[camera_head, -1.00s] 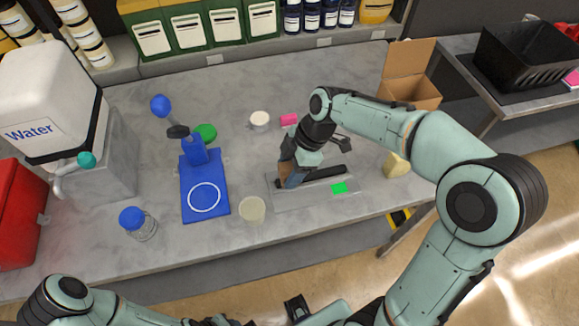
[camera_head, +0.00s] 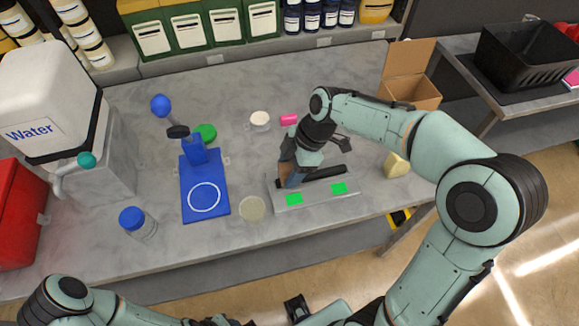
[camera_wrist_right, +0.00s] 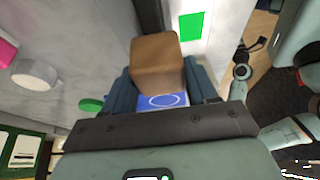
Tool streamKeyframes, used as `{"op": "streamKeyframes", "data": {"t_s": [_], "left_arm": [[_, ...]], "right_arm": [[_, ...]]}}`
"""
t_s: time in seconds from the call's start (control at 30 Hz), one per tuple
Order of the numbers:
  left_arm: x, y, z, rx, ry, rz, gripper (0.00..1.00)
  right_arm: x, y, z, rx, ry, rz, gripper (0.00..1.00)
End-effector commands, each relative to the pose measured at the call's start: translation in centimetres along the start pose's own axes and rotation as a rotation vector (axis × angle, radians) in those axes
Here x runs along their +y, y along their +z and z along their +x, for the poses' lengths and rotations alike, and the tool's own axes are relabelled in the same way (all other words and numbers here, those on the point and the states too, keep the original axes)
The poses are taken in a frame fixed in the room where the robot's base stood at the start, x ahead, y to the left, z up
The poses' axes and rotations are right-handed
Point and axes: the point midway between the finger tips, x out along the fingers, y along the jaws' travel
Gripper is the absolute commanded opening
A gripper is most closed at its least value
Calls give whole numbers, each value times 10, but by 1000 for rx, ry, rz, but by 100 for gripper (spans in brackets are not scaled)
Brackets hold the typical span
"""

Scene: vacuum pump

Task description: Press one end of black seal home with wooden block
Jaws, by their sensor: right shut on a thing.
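The black seal (camera_head: 325,173) is a long dark strip lying along a light grey plate (camera_head: 317,197) on the bench. My right gripper (camera_head: 287,175) is over the left end of the seal. It is shut on the wooden block, a brown block (camera_wrist_right: 156,62) seen between its fingers in the right wrist view. The block's lower end is at the seal's left end; the gripper hides the exact contact. The plate's front shows a left green mark (camera_head: 294,199) and a right green mark (camera_head: 339,188).
Left of the plate are a clear round dish (camera_head: 252,208) and a blue board (camera_head: 190,208) with a blue stand. A white cap (camera_head: 260,119) and pink item (camera_head: 288,119) lie behind; a yellowish piece (camera_head: 397,165) sits right. The bench front has free room.

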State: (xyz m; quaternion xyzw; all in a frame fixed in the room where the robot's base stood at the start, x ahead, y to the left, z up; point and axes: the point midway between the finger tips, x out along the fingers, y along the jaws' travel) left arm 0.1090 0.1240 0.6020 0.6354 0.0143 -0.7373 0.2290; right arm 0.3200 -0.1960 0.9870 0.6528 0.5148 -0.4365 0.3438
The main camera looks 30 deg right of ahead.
Motion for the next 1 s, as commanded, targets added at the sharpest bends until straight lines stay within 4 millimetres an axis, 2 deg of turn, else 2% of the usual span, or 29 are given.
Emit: {"op": "streamKeyframes", "data": {"t_s": [0.37, 1.0], "left_arm": [[1, -1, -3, 1, 1, 1, 43], [19, -15, -38, 24, 8, 9, 43]], "right_arm": [[0, -1, -3, -1, -1, 0, 24], [1, -21, -51, 1, 2, -1, 24]]}}
